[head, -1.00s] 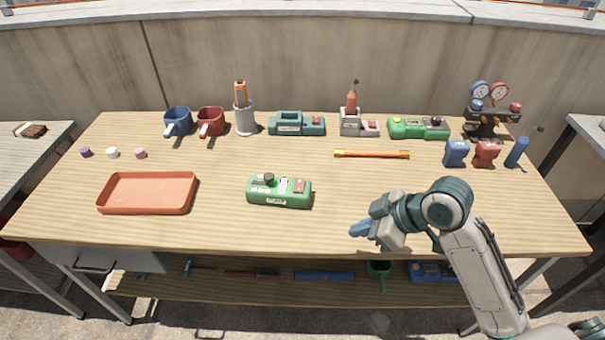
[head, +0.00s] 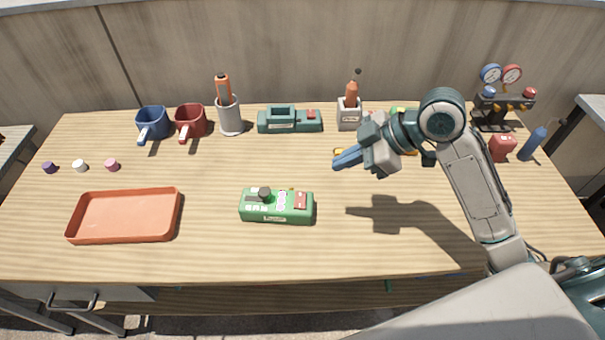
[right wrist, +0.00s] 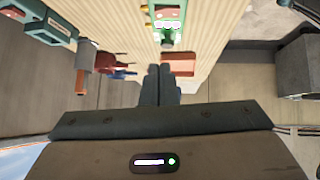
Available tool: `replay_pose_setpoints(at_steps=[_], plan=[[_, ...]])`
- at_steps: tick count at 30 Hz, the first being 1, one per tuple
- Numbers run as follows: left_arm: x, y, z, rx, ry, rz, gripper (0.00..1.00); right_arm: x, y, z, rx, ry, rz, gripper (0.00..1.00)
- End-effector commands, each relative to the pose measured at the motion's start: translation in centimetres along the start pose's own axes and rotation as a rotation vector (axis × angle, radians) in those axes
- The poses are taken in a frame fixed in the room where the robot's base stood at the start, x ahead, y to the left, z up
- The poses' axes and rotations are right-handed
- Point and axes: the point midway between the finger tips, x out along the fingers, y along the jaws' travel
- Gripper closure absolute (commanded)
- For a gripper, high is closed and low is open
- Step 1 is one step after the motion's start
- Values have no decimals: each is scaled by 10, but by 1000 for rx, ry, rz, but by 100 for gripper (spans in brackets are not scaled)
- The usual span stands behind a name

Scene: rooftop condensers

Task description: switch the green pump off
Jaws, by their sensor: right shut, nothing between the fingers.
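The green pump (head: 276,207) sits at the front middle of the workbench (head: 220,262). It has a dark round knob on its top left and a red switch (head: 300,200) on its top right. I cannot tell the switch's position. In the right wrist view the pump (right wrist: 164,25) shows beyond the fingertips. My right gripper (head: 347,160) is shut and empty, raised above the bench, to the right of the pump and farther back. Its fingers point left and do not touch the pump. My left gripper is not in view.
An orange tray (head: 124,216) lies left of the pump. A teal device (head: 290,121), a blue mug (head: 152,124), a red mug (head: 191,121) and a gauge set (head: 497,100) stand along the back. My right arm hides part of the back right. Bench around the pump is clear.

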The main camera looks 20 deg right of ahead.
Motion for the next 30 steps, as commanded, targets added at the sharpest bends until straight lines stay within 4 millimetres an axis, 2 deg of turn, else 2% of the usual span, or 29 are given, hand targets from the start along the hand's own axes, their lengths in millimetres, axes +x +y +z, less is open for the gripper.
replay_pose_setpoints(at_steps=[8, 14, 30], plan=[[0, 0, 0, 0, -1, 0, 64, 0, 0, 0, 0, 0, 0, 100], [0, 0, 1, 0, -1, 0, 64, 8, 0, -1, 1, 4, 0, 100], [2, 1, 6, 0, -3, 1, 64, 69, -1, -1, 4, 5, -2, 100]])
